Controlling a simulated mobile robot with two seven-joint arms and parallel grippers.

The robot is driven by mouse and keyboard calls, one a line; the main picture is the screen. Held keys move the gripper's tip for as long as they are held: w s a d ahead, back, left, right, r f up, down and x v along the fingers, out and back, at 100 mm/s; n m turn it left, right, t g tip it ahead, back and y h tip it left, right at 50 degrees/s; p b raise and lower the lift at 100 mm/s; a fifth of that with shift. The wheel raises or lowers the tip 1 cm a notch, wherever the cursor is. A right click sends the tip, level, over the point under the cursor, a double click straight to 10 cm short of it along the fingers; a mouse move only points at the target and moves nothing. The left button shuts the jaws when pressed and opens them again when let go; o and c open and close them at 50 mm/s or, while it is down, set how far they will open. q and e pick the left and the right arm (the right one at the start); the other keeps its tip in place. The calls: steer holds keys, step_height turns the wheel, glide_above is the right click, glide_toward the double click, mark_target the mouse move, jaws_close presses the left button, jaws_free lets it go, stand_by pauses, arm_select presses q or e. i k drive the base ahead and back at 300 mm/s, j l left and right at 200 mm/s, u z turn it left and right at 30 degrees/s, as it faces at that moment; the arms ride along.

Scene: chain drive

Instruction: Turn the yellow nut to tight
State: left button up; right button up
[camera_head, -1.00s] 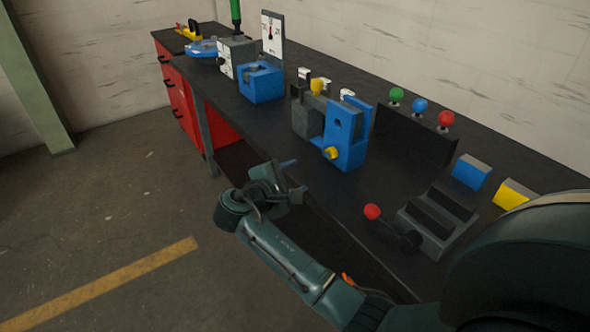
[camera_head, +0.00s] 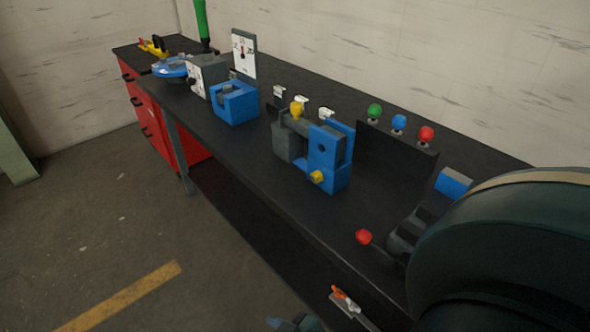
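A yellow nut-like piece (camera_head: 317,177) sits low on the front face of the blue bracket (camera_head: 327,158). Its tightness cannot be read from here. A second yellow piece (camera_head: 296,109) stands on top of the grey block (camera_head: 289,143) beside the bracket. Nothing of mine touches either piece. No gripper can be made out clearly, and no fingers are near the bracket.
A blue open block (camera_head: 235,104) and a gauge panel (camera_head: 243,53) stand farther left. Green, blue and red knobs (camera_head: 426,134) line the back. A red-knobbed lever (camera_head: 363,237) is at front right. An orange-tipped tool (camera_head: 345,299) lies below the bench edge.

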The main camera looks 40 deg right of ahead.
mark_target(316, 176)
steer(key=i+j, duration=0.15)
steer(key=i, duration=0.6)
steer(key=i+j, duration=0.1)
steer(key=i, duration=0.65)
steer(key=i+j+z, duration=0.1)
steer(key=i, duration=0.35)
steer(key=i+j+z, duration=0.15)
steer(key=i, duration=0.3)
steer(key=i+j+z, duration=0.1)
steer(key=i, duration=0.35)
steer(key=j+z, duration=0.15)
steer(key=z, duration=3.55)
